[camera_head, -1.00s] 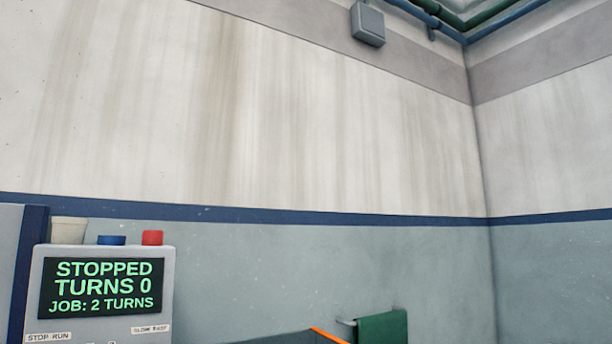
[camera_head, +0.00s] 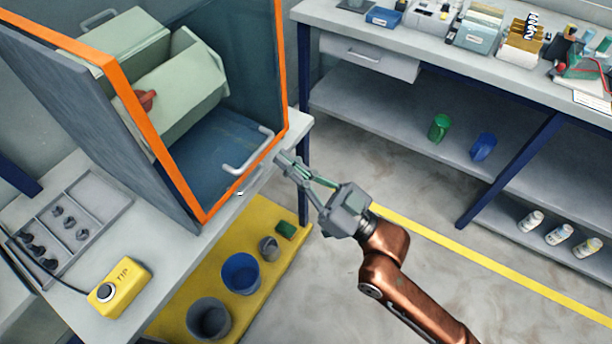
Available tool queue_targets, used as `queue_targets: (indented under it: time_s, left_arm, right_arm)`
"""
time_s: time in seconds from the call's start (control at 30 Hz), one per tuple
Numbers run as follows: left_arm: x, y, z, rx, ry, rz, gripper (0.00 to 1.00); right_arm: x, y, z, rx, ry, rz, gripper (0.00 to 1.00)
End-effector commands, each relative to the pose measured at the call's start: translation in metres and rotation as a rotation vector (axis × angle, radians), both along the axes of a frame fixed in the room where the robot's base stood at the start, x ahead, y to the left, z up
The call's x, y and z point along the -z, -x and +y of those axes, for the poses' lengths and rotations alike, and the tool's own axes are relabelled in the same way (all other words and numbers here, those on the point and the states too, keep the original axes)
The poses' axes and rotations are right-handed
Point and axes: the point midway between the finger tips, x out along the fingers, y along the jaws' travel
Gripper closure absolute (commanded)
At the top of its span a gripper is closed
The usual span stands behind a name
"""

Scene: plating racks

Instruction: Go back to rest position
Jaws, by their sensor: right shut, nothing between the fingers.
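My right gripper (camera_head: 286,162) shows in the middle of the head view, at the end of my copper-coloured arm coming in from the lower right. It is shut and empty. Its fingertips are close to the right side of an orange-edged cabinet (camera_head: 197,205), near a light bar handle (camera_head: 252,155); I cannot tell whether they touch anything. My left gripper is out of view.
The cabinet holds a pale green drum (camera_head: 185,95) and stands on a bench. A yellow TIP button box (camera_head: 120,286) and a grey tray (camera_head: 68,268) sit left. Buckets stand on a yellow shelf (camera_head: 178,308) below. A workbench (camera_head: 450,62) is behind; open floor lies right.

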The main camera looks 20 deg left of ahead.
Motion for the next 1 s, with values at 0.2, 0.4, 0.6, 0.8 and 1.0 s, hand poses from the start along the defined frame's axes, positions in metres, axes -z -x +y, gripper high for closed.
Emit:
queue_targets:
  time_s: [0.2, 0.4, 0.6, 0.8, 1.0]
  left_arm:
    - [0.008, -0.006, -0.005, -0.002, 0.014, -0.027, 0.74]
    - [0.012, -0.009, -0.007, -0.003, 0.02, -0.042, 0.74]
    - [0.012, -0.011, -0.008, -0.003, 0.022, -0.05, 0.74]
    - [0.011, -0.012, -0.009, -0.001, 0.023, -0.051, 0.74]
    - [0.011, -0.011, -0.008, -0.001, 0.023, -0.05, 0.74]
  right_arm:
    - [0.018, 0.005, -0.029, -0.002, 0.001, -0.002, 1.0]
    - [0.024, 0.007, -0.042, -0.003, -0.002, -0.003, 1.0]
    - [0.023, 0.008, -0.044, -0.005, -0.005, -0.003, 1.0]
    - [0.036, 0.007, -0.046, 0.006, 0.007, 0.013, 1.0]
    - [0.109, 0.005, -0.061, 0.09, 0.085, 0.113, 1.0]
